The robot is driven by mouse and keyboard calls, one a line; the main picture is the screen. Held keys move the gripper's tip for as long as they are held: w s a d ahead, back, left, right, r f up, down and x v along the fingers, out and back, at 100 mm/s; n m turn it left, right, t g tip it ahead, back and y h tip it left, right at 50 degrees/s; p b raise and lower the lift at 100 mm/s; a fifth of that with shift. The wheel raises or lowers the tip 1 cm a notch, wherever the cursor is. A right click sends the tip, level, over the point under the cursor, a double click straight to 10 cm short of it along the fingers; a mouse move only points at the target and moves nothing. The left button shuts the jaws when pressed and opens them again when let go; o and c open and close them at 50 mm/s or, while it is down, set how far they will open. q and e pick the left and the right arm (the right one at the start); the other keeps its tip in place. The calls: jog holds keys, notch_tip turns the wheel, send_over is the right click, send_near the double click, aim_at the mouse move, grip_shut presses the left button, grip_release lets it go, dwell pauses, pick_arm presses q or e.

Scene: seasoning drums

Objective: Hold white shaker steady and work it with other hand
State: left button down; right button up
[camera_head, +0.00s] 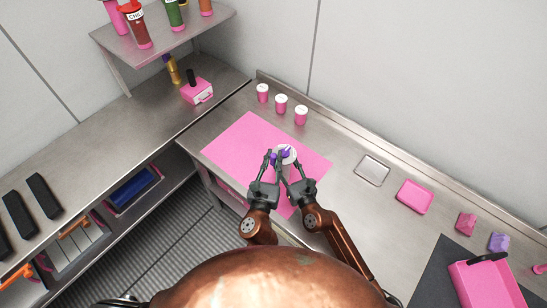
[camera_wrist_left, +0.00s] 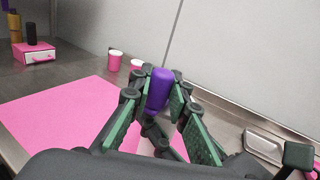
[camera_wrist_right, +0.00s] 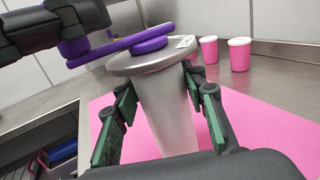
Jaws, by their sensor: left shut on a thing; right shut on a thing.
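The white shaker (camera_head: 287,150) stands upright on the pink mat (camera_head: 240,141). In the right wrist view its pale, tapered body (camera_wrist_right: 165,110) has a grey lid with a purple crank (camera_wrist_right: 120,47) on top. My right gripper (camera_head: 289,168) is shut on the body, one finger on each side. My left gripper (camera_head: 271,158) is shut on the crank's purple knob (camera_wrist_left: 158,88), at the left side of the lid. The left fingers hide part of the knob. The shaker's base is partly hidden by my right gripper.
Several pink cups with white lids, one of them a pink cup (camera_head: 301,115), stand behind the mat. A metal tray (camera_head: 372,170) and a pink tray (camera_head: 414,196) lie to the right. A shelf (camera_head: 165,40) with bottles is at upper left. The mat's left part is clear.

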pick_arm(q)
jog(key=shift+a+m+h, duration=0.1)
jog(key=shift+m+h, duration=0.2)
jog(key=shift+h, duration=0.1)
jog(key=shift+w+a+m+g+h, duration=0.25)
jog(key=shift+m+h, duration=0.3)
jog(key=shift+h, duration=0.2)
jog(key=shift+w+a+m+g+h, duration=0.15)
jog(key=shift+w+m+g+h, duration=0.1)
jog(key=shift+m+h, duration=0.4)
jog(key=shift+w+a+m+g+h, duration=0.25)
jog(key=shift+w+m+g+h, duration=0.35)
jog(key=shift+m+g+h, duration=0.8)
jog(key=shift+w+a+m+g+h, duration=0.3)
jog(key=shift+w+m+g+h, duration=0.35)
jog(key=shift+m+g+h, duration=0.75)
jog(key=shift+w+a+m+g+h, duration=0.25)
jog(key=shift+w+m+g+h, duration=0.5)
jog(key=shift+h, duration=1.05)
jog(key=shift+s+g, duration=0.15)
jog(key=shift+g, duration=0.1)
jog(key=c, duration=1.8)
grip_release()
jog(key=v, duration=1.2)
